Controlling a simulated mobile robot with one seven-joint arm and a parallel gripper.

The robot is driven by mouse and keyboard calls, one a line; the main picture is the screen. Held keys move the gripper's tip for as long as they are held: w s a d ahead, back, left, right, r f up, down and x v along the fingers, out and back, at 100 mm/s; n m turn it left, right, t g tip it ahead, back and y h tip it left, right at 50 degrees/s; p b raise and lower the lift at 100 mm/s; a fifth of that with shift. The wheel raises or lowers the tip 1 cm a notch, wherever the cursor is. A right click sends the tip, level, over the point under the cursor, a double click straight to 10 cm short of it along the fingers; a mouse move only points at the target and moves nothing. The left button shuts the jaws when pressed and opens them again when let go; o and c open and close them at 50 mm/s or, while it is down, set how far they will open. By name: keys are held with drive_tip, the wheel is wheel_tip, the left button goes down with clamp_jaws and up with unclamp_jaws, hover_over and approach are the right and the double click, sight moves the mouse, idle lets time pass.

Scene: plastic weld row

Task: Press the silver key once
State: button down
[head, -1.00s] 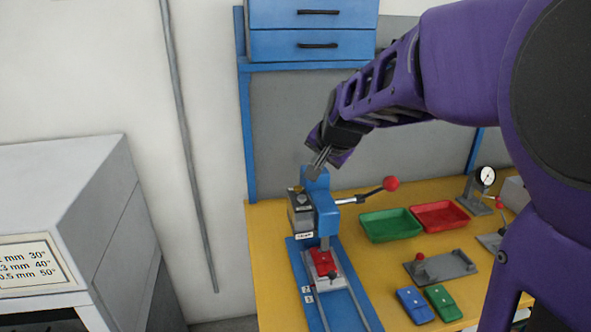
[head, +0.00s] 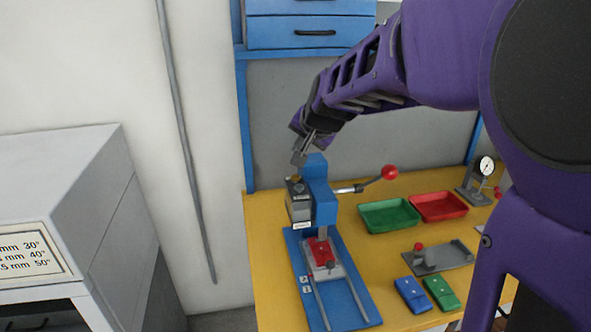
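My gripper (head: 299,158) points down, just above the back of the box top. Its fingers look shut together with nothing between them. A small gap seems to show between the fingertips and the box.
The press has a red-knobbed lever (head: 389,172) reaching right and a blue base (head: 345,290) in front. Green (head: 390,226) and red (head: 438,206) trays, a grey fixture (head: 445,258) and a dial gauge (head: 486,166) stand to the right on the yellow bench (head: 270,290).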

sight(297, 185)
wheel_tip(297, 185, down, 7)
drive_tip(key=b, duration=0.5)
idle(1.8)
drive_tip(key=shift+f+b, duration=0.35)
drive_tip(key=shift+b, duration=0.15)
drive_tip(key=shift+f+b, duration=0.5)
drive_tip(key=shift+f, duration=0.15)
idle(0.6)
drive_tip(key=shift+r, duration=0.15)
drive_tip(key=shift+r+p, duration=0.9)
drive_tip(key=shift+r+p, duration=2.15)
drive_tip(key=shift+r, duration=0.4)
